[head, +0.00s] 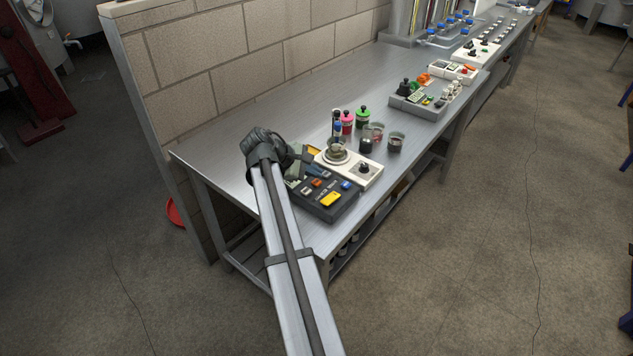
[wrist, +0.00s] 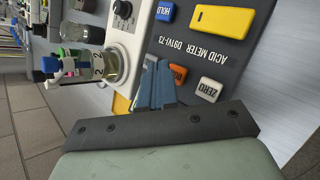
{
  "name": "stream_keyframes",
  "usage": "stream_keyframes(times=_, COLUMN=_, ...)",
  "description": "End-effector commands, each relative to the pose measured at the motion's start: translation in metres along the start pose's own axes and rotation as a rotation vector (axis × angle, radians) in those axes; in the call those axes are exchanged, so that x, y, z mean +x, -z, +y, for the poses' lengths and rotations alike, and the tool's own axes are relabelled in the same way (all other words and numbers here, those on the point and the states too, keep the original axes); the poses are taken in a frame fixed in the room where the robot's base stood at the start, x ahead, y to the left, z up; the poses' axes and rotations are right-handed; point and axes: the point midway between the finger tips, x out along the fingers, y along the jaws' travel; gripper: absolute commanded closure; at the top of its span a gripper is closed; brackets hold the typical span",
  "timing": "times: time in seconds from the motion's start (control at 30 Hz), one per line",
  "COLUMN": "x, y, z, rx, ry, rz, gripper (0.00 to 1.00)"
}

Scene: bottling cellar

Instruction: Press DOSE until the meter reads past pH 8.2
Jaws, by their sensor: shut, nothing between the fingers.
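The dark acid meter (head: 322,207) lies at the near end of the steel bench. In the wrist view the meter (wrist: 235,77) shows a blue HOLD button (wrist: 166,11), a large yellow button (wrist: 219,19), a white ZERO button (wrist: 209,89) and a partly covered orange button (wrist: 180,75). No button reads DOSE, and I cannot see the pH reading. My gripper (wrist: 160,80) is shut and empty, its blue fingers over the meter's edge beside the orange button; contact cannot be told. A glass vessel (wrist: 116,66) stands on a white knobbed base (head: 366,176) beside the meter.
Coloured-capped bottles, including a pink one (head: 347,123) and a green one (head: 363,118), and a dark-filled beaker (head: 396,143) stand behind the meter. A grey instrument (head: 425,112) is farther along. A block wall (head: 230,65) runs along the bench's left side. The bench's left part is clear.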

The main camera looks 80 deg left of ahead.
Motion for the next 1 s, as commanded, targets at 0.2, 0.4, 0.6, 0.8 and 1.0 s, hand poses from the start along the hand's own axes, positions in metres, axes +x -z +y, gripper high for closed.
stream_keyframes(times=0.2, x=-0.005, y=-0.004, z=0.005, rx=0.001, ry=-0.001, rz=0.000, gripper=1.00)
stream_keyframes(times=0.4, x=-0.017, y=-0.013, z=0.013, rx=0.002, ry=0.000, rz=0.000, gripper=1.00)
stream_keyframes(times=0.6, x=-0.028, y=-0.020, z=0.021, rx=0.001, ry=0.000, rz=-0.001, gripper=1.00)
stream_keyframes(times=0.8, x=-0.035, y=-0.026, z=0.026, rx=0.001, ry=0.000, rz=0.000, gripper=1.00)
stream_keyframes(times=1.0, x=-0.035, y=-0.026, z=0.025, rx=0.001, ry=0.000, rz=-0.001, gripper=1.00)
